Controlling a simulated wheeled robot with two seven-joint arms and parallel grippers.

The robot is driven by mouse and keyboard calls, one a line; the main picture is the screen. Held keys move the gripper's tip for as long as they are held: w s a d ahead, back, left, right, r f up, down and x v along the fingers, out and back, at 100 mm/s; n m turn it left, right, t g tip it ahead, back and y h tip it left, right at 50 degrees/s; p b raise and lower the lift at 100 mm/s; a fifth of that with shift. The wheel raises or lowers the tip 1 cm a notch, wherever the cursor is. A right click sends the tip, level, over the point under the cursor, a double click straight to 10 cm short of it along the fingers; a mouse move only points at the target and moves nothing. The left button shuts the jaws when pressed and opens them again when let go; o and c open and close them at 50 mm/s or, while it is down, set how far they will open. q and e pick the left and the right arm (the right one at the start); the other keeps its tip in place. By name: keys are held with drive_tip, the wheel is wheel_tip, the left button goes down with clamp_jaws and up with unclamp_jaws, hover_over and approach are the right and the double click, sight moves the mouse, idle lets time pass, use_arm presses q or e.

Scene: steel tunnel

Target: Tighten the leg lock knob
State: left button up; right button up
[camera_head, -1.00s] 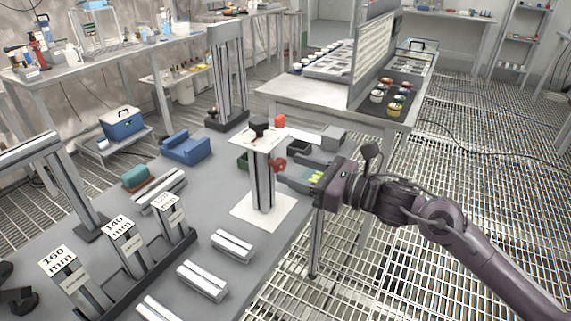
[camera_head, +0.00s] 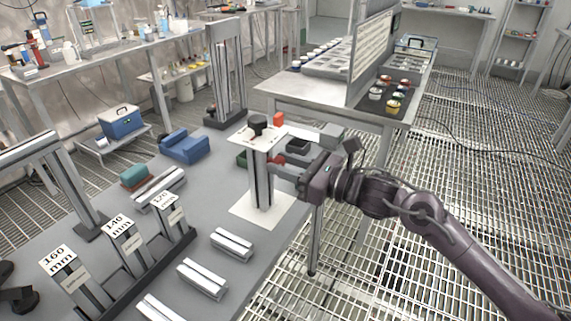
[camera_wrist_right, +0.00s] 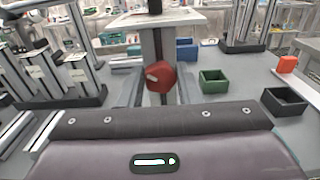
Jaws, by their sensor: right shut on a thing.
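The leg post (camera_head: 262,185) is a pale upright metal profile on a white base plate (camera_head: 245,207), with a white top plate (camera_head: 250,141) and a black cap (camera_head: 257,122). The red leg lock knob (camera_head: 277,160) is on the post's right side, mostly hidden by my gripper. In the right wrist view the red knob (camera_wrist_right: 160,77) faces me in front of the post (camera_wrist_right: 153,47). My right gripper (camera_head: 284,172) reaches in from the right and is shut on the knob; its fingertips are not clear in the wrist view.
Gauge blocks marked 160, 140 and 120 mm (camera_head: 115,232) stand at the left front. Loose metal profiles (camera_head: 203,279) lie near the front edge. A blue block (camera_head: 185,147), a green bin (camera_wrist_right: 213,81) and a black bin (camera_wrist_right: 285,101) stand behind the post.

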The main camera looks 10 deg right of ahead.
use_arm(q)
drive_tip(key=shift+w, duration=0.1)
use_arm(e)
drive_tip(key=shift+f+m+b, duration=0.1)
drive_tip(key=shift+m+b, duration=0.25)
drive_tip(key=shift+m, duration=0.35)
drive_tip(key=shift+m+b, duration=0.3)
drive_tip(key=shift+m, duration=0.8)
drive_tip(key=shift+w+m, duration=0.1)
drive_tip(key=shift+m, duration=0.6)
use_arm(q)
drive_tip(key=shift+w+d+r, duration=0.25)
drive_tip(key=shift+w+r, duration=0.1)
drive_tip(key=shift+r, duration=0.3)
drive_tip(key=shift+w+d+r, duration=0.25)
drive_tip(key=shift+w+r, duration=0.05)
drive_tip(key=shift+r, duration=0.3)
drive_tip(key=shift+w+d+r, duration=0.25)
drive_tip(key=shift+w+r, duration=0.1)
drive_tip(key=shift+r, duration=0.3)
use_arm(e)
drive_tip(key=shift+m, duration=1)
drive_tip(key=o, duration=1)
